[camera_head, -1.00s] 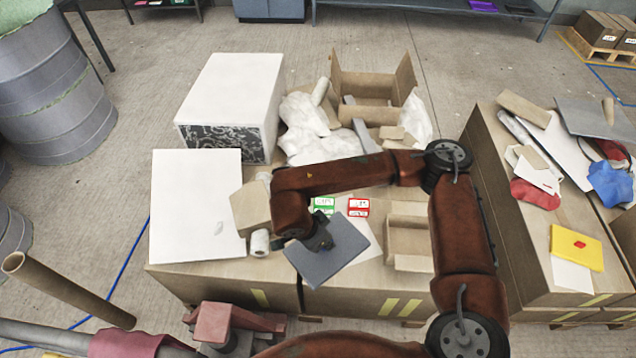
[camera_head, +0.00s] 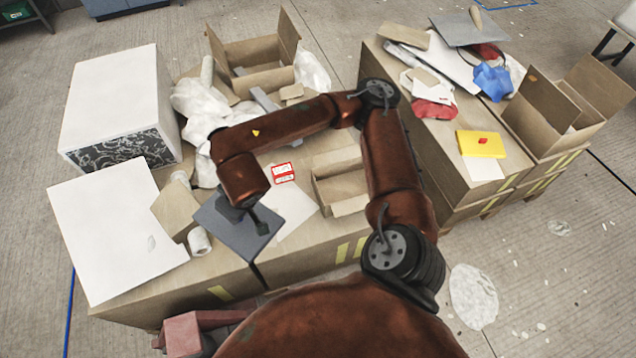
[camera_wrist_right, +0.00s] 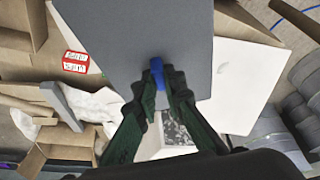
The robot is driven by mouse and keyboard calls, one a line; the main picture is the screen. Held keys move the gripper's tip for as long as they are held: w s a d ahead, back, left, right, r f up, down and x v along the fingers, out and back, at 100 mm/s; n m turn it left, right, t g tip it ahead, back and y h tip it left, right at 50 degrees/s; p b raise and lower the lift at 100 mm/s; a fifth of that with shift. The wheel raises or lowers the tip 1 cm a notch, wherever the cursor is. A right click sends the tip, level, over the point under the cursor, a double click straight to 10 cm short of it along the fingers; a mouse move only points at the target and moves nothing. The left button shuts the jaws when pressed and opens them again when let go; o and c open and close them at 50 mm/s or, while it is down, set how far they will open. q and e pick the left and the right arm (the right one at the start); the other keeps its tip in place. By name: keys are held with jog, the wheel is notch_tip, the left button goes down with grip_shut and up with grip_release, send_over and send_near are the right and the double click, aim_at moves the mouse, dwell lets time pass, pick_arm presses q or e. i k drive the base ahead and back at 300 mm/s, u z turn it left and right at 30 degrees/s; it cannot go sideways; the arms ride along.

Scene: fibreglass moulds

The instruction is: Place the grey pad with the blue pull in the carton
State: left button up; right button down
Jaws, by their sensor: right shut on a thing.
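The grey pad (camera_head: 232,232) is a flat, roughly square slab held over the table's front part. It fills the upper middle of the right wrist view (camera_wrist_right: 130,30). Its blue pull (camera_wrist_right: 157,68) stands between the fingertips of my right gripper (camera_wrist_right: 161,86), which is shut on it. In the head view the arm hides the pull. An open carton (camera_head: 565,105) with raised flaps stands on the right-hand table; another open carton (camera_head: 255,52) stands at the back of the nearer table. I cannot tell which is meant. My left gripper is not in view.
A low open box (camera_head: 340,190) and a red card (camera_head: 283,172) lie right of the pad. A white box (camera_head: 120,105), a white panel (camera_head: 105,225) and a white roll (camera_head: 199,241) are to its left. A yellow pad with a red pull (camera_head: 482,144) lies near the right-hand carton.

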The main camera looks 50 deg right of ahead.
aim_at(346, 191)
jog(key=u, duration=1.45)
jog(key=k, duration=1.3)
jog(key=z, duration=1.55)
jog(key=i, duration=0.5)
